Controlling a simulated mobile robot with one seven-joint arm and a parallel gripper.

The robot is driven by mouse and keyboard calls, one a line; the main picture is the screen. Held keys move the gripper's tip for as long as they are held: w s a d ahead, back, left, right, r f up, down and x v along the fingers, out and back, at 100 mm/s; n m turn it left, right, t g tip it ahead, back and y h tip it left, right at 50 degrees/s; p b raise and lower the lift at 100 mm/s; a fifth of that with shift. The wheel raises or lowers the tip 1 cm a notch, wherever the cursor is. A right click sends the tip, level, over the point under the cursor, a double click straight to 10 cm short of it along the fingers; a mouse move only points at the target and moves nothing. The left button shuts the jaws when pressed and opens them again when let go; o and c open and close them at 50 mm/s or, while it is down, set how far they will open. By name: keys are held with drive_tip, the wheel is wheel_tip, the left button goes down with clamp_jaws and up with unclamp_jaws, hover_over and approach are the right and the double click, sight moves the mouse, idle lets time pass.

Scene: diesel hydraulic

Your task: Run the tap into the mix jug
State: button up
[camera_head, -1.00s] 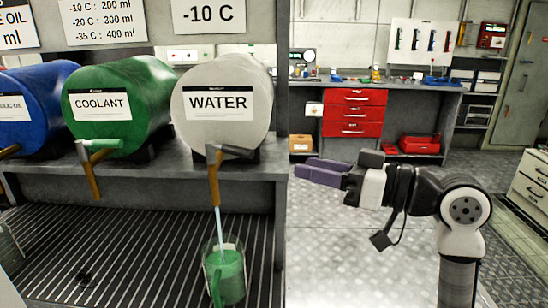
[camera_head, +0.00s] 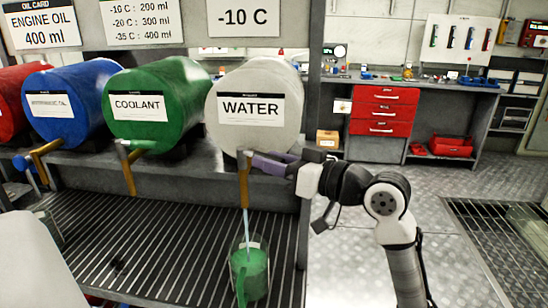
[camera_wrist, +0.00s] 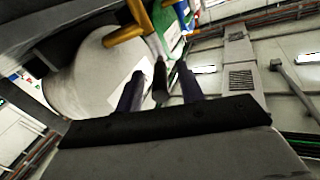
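The white WATER barrel (camera_head: 285,95) lies on the shelf with its brass tap (camera_head: 244,188) at the front. A thin stream of water (camera_head: 246,222) runs from the tap into the clear mix jug (camera_head: 252,272), which holds green liquid and stands on the grating. My gripper (camera_head: 256,163) is at the tap. In the wrist view my gripper (camera_wrist: 160,85) is open, with its two purple fingers on either side of the dark tap lever (camera_wrist: 160,84); gaps show between them. The fingers largely hide the lever in the head view.
The green COOLANT barrel (camera_head: 165,98) and blue barrel (camera_head: 65,100) lie to the left, each with a tap. A card reading -10 C (camera_head: 246,17) hangs above the WATER barrel. A shelf post (camera_head: 307,220) stands close behind my gripper. Open floor (camera_head: 350,265) lies to the right.

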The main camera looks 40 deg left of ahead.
drive_tip(key=shift+c, duration=0.5)
clamp_jaws()
drive_tip(key=shift+w, duration=0.1)
drive_tip(key=shift+w+a+n+g+h, duration=0.2)
drive_tip(key=shift+w+n+g+h, duration=0.3)
drive_tip(key=shift+n+g, duration=0.55)
drive_tip(key=shift+w+a+n+g+h, duration=0.15)
drive_tip(key=shift+w+n+g+h, duration=0.3)
drive_tip(key=shift+g, duration=0.95)
drive_tip(key=shift+w+a+n+g+h, duration=0.2)
drive_tip(key=shift+w+n+g+h, duration=0.25)
drive_tip(key=shift+n+g, duration=0.7)
drive_tip(key=shift+w, duration=0.1)
drive_tip(key=shift+o, duration=0.5)
unclamp_jaws()
